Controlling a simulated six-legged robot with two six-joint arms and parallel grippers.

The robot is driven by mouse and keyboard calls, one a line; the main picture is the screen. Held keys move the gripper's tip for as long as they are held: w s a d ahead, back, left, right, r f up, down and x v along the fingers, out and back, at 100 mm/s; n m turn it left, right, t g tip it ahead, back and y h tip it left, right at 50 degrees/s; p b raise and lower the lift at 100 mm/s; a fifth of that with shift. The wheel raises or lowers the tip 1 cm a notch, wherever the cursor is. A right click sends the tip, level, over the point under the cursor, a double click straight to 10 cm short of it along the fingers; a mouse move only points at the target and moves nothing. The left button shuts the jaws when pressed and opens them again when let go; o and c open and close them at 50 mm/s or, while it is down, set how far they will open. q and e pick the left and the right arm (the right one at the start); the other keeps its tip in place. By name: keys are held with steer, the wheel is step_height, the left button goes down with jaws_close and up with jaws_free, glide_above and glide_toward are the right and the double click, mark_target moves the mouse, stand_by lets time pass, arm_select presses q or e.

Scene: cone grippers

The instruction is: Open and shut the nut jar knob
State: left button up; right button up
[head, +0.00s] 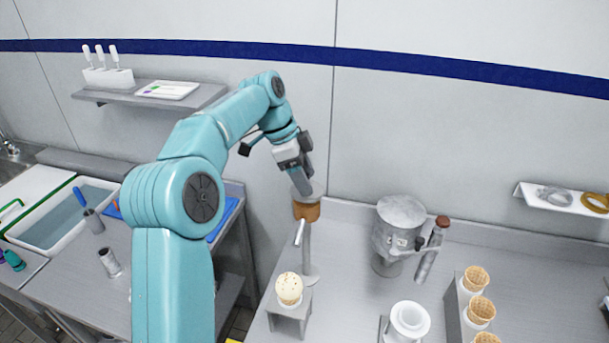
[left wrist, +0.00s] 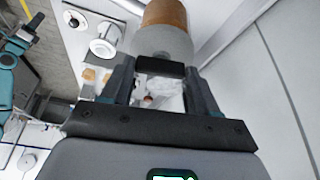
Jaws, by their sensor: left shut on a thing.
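The nut jar (head: 307,210) is a brown cylinder with a grey top, standing on a slim grey post with a slanted lever (head: 299,233). My left gripper (head: 300,187) reaches down onto its top from above and is shut on the knob there. The gripper hides the knob in the head view. In the left wrist view, a dark bar that looks like the knob (left wrist: 160,69) lies between the fingers of my left gripper (left wrist: 160,85), with the jar's grey top and brown body (left wrist: 166,12) just beyond. My right gripper cannot be made out.
A scoop of ice cream in a cone (head: 289,289) sits in a stand in front of the jar. A grey metal canister (head: 398,230) stands to the right, with a white ring-shaped holder (head: 409,320) and several cones (head: 480,309) nearer. The wall is close behind the jar.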

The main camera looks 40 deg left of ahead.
arm_select(q)
steer(key=shift+r, duration=0.1)
stand_by(0.4)
steer(key=o, duration=1.1)
steer(key=shift+c, duration=0.2)
steer(key=v, duration=0.7)
steer(key=shift+r, duration=0.25)
steer(key=shift+s+a, duration=0.1)
